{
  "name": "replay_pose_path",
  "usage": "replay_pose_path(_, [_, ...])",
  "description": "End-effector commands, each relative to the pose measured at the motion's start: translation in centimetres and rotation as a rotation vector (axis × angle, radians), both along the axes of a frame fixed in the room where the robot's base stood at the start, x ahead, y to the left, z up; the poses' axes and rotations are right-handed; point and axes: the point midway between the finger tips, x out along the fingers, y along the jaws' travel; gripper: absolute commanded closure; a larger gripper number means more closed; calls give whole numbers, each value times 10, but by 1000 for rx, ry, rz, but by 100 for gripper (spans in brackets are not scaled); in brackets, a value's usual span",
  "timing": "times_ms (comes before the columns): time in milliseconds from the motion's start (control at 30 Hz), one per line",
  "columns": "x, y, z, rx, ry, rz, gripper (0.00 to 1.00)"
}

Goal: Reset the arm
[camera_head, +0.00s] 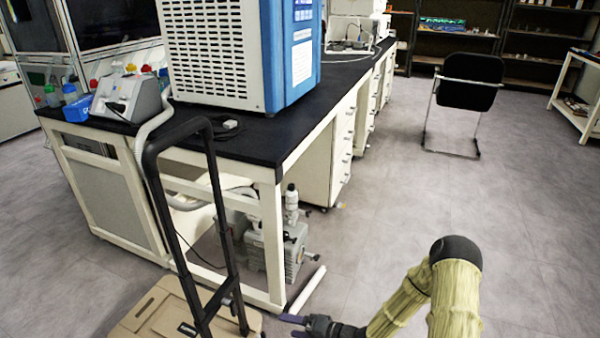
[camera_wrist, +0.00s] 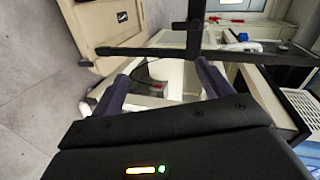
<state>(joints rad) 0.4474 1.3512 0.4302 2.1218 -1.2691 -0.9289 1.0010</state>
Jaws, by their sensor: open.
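My arm (camera_head: 455,285) comes in at the lower right of the head view in a yellowish sleeve, bent at a dark joint. My gripper (camera_head: 290,325) is low at the bottom of that view, pointing left, beside the cart and in front of the bench's leg. In the wrist view my gripper (camera_wrist: 160,85) shows two dark fingers spread apart with nothing held between them. The freeze dryer (camera_head: 240,55), a white and blue box with a slotted side, stands on the black bench top above and behind my gripper.
A tan cart (camera_head: 150,312) with a tall black handle (camera_head: 215,210) stands close left of my gripper. The bench (camera_head: 255,140) has a pump (camera_head: 280,250) beneath it. A black chair (camera_head: 470,82) stands at the back right. The grey floor (camera_head: 540,220) at right is clear.

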Motion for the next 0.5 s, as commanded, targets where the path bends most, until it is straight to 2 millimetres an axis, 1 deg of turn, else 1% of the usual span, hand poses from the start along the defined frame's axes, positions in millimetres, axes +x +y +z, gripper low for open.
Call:
replay_pose_path(33, [4,-7,4,-86,-17,10,22])
replay_pose_path(100, [9,-18,6,-201,-36,19,22])
replay_pose_path(267, [16,-46,17,-450,-67,36,22])
replay_pose_path(367, [19,-65,29,-596,-79,44,22])
replay_pose_path(500, [18,-92,53,-781,-85,50,22])
